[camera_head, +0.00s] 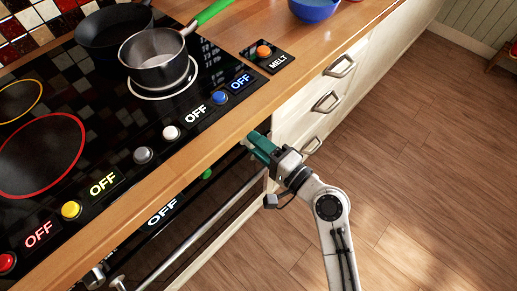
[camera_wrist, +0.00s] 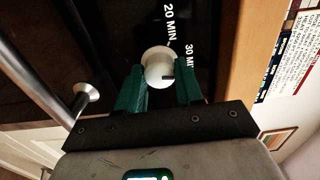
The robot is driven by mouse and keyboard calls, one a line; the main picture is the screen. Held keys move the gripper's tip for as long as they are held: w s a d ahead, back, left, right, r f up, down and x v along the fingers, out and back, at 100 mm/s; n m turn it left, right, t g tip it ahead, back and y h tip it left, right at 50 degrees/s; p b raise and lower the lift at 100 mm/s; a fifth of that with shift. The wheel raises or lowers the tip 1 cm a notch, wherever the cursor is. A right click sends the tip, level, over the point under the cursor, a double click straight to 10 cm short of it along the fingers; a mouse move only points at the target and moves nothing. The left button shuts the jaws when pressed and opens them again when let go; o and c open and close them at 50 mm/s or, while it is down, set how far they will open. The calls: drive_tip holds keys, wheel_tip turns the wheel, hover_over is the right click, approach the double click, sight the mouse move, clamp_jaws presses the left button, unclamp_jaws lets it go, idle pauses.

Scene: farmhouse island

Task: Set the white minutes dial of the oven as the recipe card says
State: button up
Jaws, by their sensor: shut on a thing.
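The white minutes dial (camera_wrist: 157,64) sits on the dark oven front in the wrist view, between the two green fingers of my gripper (camera_wrist: 160,84). The fingers are shut on its sides. A short dark mark on its face points toward the right, on the side of the "30 MIN" label (camera_wrist: 190,60). A "20 MIN." label (camera_wrist: 170,22) is printed above it. In the head view my gripper (camera_head: 257,143) reaches under the counter edge at the oven front, and the dial is hidden there. A white card with printed lines (camera_wrist: 302,42), too small to read surely, shows at the right.
The oven handle (camera_head: 215,225) runs beside the panel, near my gripper. A green knob (camera_head: 207,174) and a lit "OFF" (camera_head: 162,212) are on the oven front. The wooden counter edge (camera_head: 180,172) overhangs. A pot (camera_head: 155,62) stands on the cooktop. The floor at right is clear.

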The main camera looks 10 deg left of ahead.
drive_tip(key=shift+f+n+b, duration=0.15)
drive_tip(key=shift+n+b, duration=0.6)
drive_tip(key=shift+n, duration=0.25)
drive_tip(key=o, duration=1)
drive_tip(key=b+v, duration=0.1)
drive_tip(key=v, duration=1)
